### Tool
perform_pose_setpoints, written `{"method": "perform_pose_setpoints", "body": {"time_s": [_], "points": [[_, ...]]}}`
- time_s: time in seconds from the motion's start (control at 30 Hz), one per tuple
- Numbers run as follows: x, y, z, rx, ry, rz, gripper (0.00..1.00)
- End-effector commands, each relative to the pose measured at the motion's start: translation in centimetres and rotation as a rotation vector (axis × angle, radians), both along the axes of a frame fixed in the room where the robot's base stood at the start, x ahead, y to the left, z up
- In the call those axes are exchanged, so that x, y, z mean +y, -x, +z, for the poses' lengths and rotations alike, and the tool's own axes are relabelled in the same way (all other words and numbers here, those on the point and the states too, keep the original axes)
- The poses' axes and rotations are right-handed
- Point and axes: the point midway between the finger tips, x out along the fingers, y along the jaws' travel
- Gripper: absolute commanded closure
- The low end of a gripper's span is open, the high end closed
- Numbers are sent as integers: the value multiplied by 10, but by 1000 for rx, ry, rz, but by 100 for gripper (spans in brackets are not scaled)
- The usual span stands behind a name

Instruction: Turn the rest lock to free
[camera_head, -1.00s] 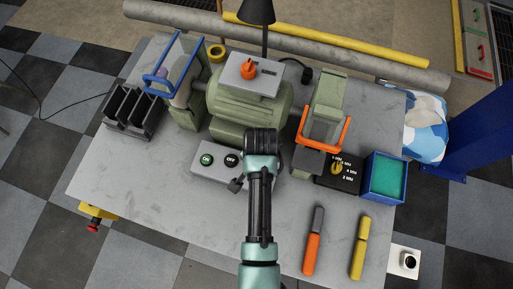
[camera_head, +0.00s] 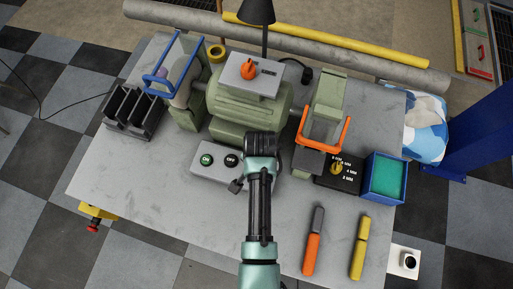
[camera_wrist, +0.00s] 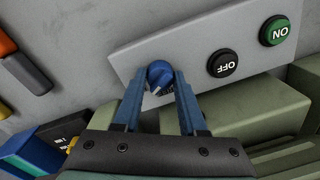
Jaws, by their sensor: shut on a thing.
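A blue knob (camera_wrist: 159,76) with a white pointer line sits at the end of a grey switch panel (camera_wrist: 190,52) in the wrist view. I take it for the rest lock, but its lettering is too small or covered to read. My gripper (camera_wrist: 160,84) has its two blue fingers shut on the knob, one on each side.
The OFF button (camera_wrist: 223,64) and ON button (camera_wrist: 275,31) are on the same panel. A green grinder (camera_head: 245,105) stands behind it. A black plate with a yellow knob (camera_head: 337,168) and a blue bin (camera_head: 367,190) are to the right. Clear table lies front left.

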Motion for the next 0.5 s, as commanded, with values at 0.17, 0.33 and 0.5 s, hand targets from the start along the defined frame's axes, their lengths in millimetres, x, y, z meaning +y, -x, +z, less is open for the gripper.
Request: {"method": "perform_pose_setpoints", "body": {"time_s": [0.17,0.33,0.5], "points": [[0,0,0,1,0,12,100],[0,0,1,2,-1,68,100],[0,0,2,2,0,175,100]]}}
